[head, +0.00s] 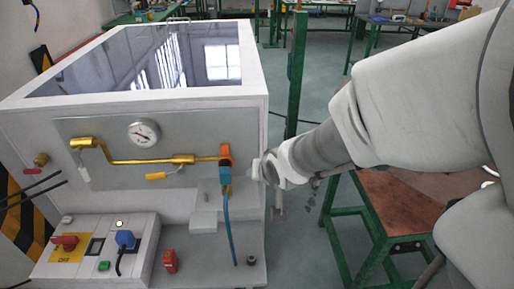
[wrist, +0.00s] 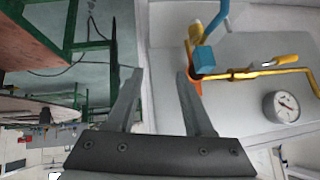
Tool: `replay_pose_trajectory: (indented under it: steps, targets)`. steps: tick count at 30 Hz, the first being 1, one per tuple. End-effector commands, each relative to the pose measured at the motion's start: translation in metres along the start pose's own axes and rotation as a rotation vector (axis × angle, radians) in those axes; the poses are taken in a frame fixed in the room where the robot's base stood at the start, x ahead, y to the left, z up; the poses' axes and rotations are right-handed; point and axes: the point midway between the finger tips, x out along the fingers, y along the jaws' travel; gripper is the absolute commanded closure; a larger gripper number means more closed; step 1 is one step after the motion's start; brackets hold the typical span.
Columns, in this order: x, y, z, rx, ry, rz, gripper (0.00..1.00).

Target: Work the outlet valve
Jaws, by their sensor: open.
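The brass pipe (head: 135,161) runs across the grey front panel of the white generator cabinet. At its right end are an orange fitting (head: 225,151) and a blue block (head: 225,174) with a blue hose hanging below. A yellow valve handle (head: 155,176) lies under the pipe, left of these; it also shows in the wrist view (wrist: 281,62). Which part is the outlet valve is unclear. My gripper (wrist: 160,73) is open and empty. In the wrist view its right fingertip appears close to the blue block (wrist: 204,58); contact cannot be told. The head view shows the fingers poorly.
A round gauge (head: 143,134) sits above the pipe. A control box (head: 95,250) with red and blue switches stands below left. A green post (head: 295,75) and a green-legged table (head: 400,205) stand to the right. Floor shows between cabinet and table.

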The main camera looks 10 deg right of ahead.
Motion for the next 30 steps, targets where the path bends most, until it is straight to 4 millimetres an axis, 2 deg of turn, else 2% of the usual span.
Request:
replay_pose_trajectory:
  steps: [2, 21, 30]
  targets:
    - [0.004, 0.006, 0.009, -0.01, -0.002, 0.015, 0.48]
    - [-0.006, 0.043, 0.057, -0.072, -0.065, 0.108, 0.48]
    - [-0.011, 0.049, 0.069, -0.082, -0.085, 0.12, 0.48]
